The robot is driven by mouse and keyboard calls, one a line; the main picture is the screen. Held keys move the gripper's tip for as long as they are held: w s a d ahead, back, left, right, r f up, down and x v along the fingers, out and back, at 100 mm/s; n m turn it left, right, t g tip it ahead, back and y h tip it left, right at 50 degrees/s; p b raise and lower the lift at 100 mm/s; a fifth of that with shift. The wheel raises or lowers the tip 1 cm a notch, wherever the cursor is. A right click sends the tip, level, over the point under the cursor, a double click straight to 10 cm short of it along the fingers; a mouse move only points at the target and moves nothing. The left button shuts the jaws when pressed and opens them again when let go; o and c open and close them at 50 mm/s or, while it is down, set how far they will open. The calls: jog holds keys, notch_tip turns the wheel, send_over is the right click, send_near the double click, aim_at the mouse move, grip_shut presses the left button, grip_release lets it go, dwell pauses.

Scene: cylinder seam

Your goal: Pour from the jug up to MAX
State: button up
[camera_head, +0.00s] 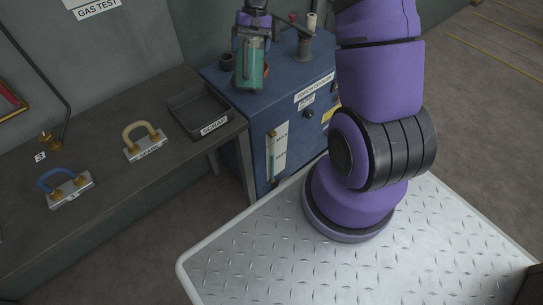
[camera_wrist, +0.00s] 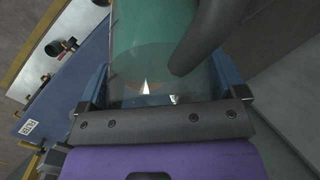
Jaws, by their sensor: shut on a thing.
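The jug (camera_head: 249,70) is a see-through green vessel held over the left part of the blue cabinet's (camera_head: 290,88) top. My gripper (camera_head: 254,32) is shut on it from above in the head view. In the wrist view the jug (camera_wrist: 150,35) fills the upper middle, with a dark grey handle (camera_wrist: 205,40) and a blue finger at each side. I cannot tell how full it is, or whether it touches the cabinet. A white gauge plate marked MAX (camera_head: 282,143) is on the cabinet's front, with a thin sight tube; its level is too small to read.
A dark cup-like fitting (camera_head: 227,62) and a grey post with a cream top (camera_head: 304,46) stand on the cabinet. A bench (camera_head: 95,150) on the left carries a SCRAP tray (camera_head: 184,104), a blue-handled block (camera_head: 68,190) and a cream-handled block (camera_head: 145,148).

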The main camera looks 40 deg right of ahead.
jog(key=shift+f, duration=0.2)
jog(key=shift+d+f+g+y, duration=0.1)
jog(key=shift+f+g+y, duration=0.25)
jog(key=shift+f, duration=0.45)
jog(key=shift+w+d+r+g+y, duration=0.2)
jog(key=shift+r+g+y, duration=0.15)
jog(key=shift+g+y, duration=0.25)
jog(key=shift+w+d+r+g+y, duration=0.15)
jog(key=shift+r+g+y, duration=0.25)
jog(key=shift+g, duration=0.25)
dwell(5.8)
